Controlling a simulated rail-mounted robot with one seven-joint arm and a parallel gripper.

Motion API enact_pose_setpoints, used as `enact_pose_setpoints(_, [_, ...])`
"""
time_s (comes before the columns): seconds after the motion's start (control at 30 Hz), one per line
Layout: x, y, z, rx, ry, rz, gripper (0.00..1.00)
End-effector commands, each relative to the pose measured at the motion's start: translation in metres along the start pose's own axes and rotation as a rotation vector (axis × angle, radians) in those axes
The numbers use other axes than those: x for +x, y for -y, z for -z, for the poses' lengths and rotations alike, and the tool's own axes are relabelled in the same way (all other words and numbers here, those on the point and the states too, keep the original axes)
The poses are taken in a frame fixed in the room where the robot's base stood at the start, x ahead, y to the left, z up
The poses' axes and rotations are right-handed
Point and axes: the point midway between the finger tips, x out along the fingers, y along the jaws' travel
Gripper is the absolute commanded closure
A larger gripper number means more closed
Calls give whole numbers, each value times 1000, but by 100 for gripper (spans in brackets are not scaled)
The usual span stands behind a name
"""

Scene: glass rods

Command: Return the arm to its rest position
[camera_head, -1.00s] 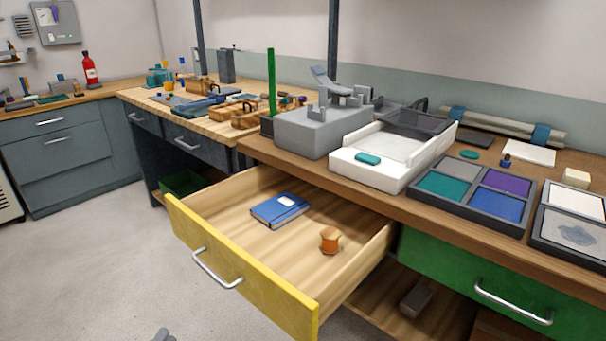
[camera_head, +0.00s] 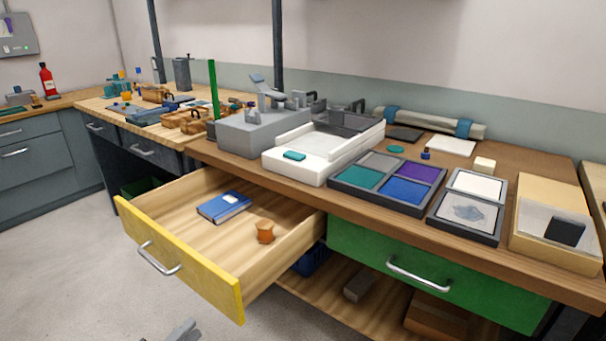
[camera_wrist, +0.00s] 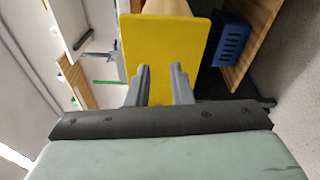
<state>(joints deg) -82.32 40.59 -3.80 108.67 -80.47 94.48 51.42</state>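My gripper (camera_wrist: 160,75) shows in the wrist view with its two grey fingers apart and nothing between them. Beyond the fingers is the yellow front (camera_wrist: 165,45) of the pulled-out drawer. In the head view only a small grey part of my arm or gripper (camera_head: 182,331) shows at the bottom edge, in front of the yellow drawer front (camera_head: 175,255) and apart from it. The rest of the arm is out of view.
The open drawer holds a blue notebook (camera_head: 224,207) and a small orange-brown object (camera_head: 265,232). It juts out over the floor. A green drawer (camera_head: 430,270) to its right is shut. The grey floor (camera_head: 65,270) at left is clear.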

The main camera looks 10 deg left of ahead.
Motion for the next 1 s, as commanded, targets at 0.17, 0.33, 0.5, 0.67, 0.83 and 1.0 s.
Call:
enact_pose_setpoints(0.17, [52, -23, -46, -36, 153, 142, 80])
enact_pose_setpoints(0.33, [110, -50, -127, -54, 370, 386, 80])
enact_pose_setpoints(0.5, [146, -82, -250, 24, 627, 783, 80])
enact_pose_setpoints(0.67, [134, -110, -345, 253, 786, 1146, 80])
enact_pose_setpoints(0.83, [107, -144, -400, 616, 841, 1389, 80])
enact_pose_setpoints(1.0, [92, -167, -419, 909, 827, 1458, 80])
